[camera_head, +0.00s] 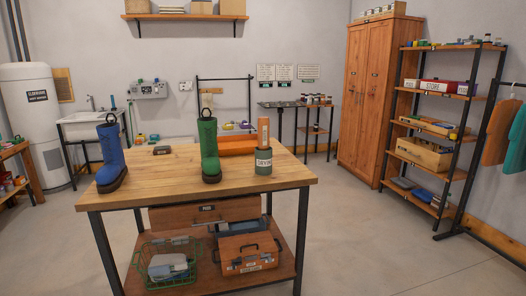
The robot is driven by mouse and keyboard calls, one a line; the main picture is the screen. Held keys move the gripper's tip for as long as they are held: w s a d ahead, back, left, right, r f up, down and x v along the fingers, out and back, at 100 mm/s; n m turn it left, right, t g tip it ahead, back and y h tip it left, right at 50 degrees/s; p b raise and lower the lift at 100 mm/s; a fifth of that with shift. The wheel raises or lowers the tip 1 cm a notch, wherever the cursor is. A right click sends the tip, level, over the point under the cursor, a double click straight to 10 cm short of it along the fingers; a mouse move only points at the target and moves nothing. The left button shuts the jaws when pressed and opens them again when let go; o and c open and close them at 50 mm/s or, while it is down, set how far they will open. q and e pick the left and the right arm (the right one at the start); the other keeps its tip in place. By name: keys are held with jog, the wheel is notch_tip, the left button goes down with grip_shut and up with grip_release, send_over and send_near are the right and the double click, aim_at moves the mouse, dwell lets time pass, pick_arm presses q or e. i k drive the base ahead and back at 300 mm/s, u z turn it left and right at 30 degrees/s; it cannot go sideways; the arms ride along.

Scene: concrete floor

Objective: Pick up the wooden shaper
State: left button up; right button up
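No gripper or arm of mine shows in the head view. A wooden table (130,187) stands in front of me. On it are a blue boot (110,158) at the left and a green boot (208,150) in the middle, both upright. A small light-wood piece (207,98) shows at the top of the green boot; I cannot tell whether it sits in the boot or hangs behind it. An upright orange-brown piece (263,130) rises from or behind a grey-green labelled can (263,162). I cannot tell which is the wooden shaper.
A small dark box (162,150) lies at the table's back left. The lower shelf (203,287) holds a green wire basket (150,262) and a wooden case (248,256). A tall cabinet (373,95) and shelf rack (450,135) stand right. The floor right of the table is clear.

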aim_at(264, 122)
jog(key=u, duration=0.65)
jog(key=i, duration=1.95)
jog(key=u, duration=0.05)
